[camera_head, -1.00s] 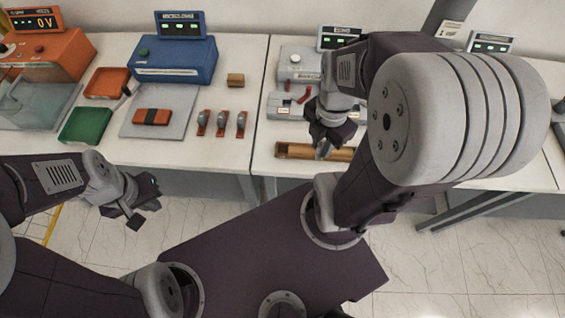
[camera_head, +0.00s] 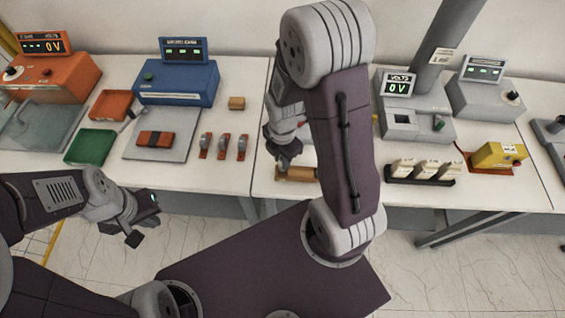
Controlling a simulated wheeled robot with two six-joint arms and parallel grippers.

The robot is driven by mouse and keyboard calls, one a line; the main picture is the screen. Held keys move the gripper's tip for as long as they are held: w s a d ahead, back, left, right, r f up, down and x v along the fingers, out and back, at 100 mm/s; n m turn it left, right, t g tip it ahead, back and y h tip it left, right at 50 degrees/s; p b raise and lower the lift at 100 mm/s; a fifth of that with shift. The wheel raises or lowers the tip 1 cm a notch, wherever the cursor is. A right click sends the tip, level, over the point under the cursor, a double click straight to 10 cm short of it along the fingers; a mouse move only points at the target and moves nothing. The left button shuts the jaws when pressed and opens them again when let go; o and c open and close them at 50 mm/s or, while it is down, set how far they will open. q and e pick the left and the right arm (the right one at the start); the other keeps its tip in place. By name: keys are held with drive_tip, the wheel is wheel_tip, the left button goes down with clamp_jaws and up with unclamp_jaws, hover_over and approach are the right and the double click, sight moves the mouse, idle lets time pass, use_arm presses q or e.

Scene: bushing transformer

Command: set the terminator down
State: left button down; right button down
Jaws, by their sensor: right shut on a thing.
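My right gripper (camera_head: 284,160) is at the left end of a long brown tray (camera_head: 297,173) on the right-hand table, at or just above its rim. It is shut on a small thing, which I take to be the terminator. The fingers and wrist hide most of it, and I cannot tell whether it touches the tray. My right arm covers the tray's right part. My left gripper (camera_head: 143,220) is open and empty, in front of the left table's edge and away from everything.
The left table holds a blue meter box (camera_head: 175,82), an orange meter (camera_head: 50,78), a green tray (camera_head: 90,147), an orange tray (camera_head: 111,105), a small brown block (camera_head: 236,103) and several red-based parts (camera_head: 223,147). The right table holds a grey voltmeter (camera_head: 415,120), a black rack (camera_head: 420,175) and a yellow device (camera_head: 497,154).

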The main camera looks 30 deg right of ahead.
drive_tip(key=f, duration=0.3)
drive_tip(key=shift+s, duration=0.2)
drive_tip(key=shift+w+f, duration=0.2)
drive_tip(key=shift+w, duration=0.05)
drive_tip(key=shift+f, duration=0.1)
drive_tip(key=c, duration=1.2)
unclamp_jaws()
drive_tip(key=shift+s, duration=0.15)
drive_tip(key=shift+c, duration=0.2)
